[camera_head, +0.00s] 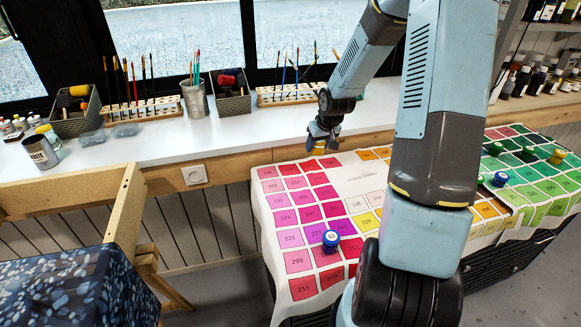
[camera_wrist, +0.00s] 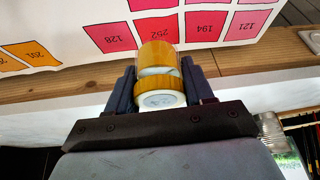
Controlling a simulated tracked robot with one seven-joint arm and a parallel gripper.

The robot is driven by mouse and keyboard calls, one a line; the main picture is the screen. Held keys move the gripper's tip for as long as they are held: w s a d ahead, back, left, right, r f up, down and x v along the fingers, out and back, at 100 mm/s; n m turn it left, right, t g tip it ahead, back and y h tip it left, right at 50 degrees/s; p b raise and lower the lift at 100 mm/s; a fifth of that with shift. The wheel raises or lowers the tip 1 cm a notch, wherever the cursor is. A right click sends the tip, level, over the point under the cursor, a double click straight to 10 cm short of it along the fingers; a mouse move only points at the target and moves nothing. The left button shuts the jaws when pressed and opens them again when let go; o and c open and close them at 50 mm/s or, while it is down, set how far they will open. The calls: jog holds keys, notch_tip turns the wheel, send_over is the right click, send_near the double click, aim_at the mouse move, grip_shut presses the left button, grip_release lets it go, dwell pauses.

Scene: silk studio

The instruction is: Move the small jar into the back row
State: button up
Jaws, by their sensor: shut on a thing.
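A small jar with an ochre-yellow lid and a pale label on top (camera_wrist: 160,85) is between the two fingers of my gripper (camera_wrist: 161,92) in the wrist view. In the head view my gripper (camera_head: 322,137) is at the far edge of the colour-chart sheet (camera_head: 345,185), by the window counter, and the jar's yellow (camera_head: 319,150) shows just under the fingers. The gripper is shut on the jar. I cannot tell whether the jar touches the surface below.
More jars stand on the green squares at right: one blue (camera_head: 500,180), one yellow (camera_head: 557,157) and some green (camera_head: 526,154). The white counter (camera_head: 240,133) carries brush racks, a metal cup (camera_head: 195,98) and baskets (camera_head: 76,112). The sheet's left part is mostly clear.

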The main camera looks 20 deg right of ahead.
jog(key=shift+n, duration=0.6)
jog(key=s+r, duration=0.4)
jog(key=shift+s, duration=0.2)
jog(key=shift+w+a+f, duration=0.3)
jog(key=shift+w+a, duration=0.05)
jog(key=shift+w, duration=0.15)
jog(key=shift+w+a+f, duration=0.3)
jog(key=shift+w+a, duration=0.05)
jog(key=shift+w, duration=0.15)
send_near(289, 162)
jog(key=shift+w+f, duration=0.85)
jog(key=shift+w, duration=0.15)
jog(key=shift+w+a+f, duration=0.25)
jog(key=shift+w+f, duration=0.05)
jog(key=shift+f, duration=1.75)
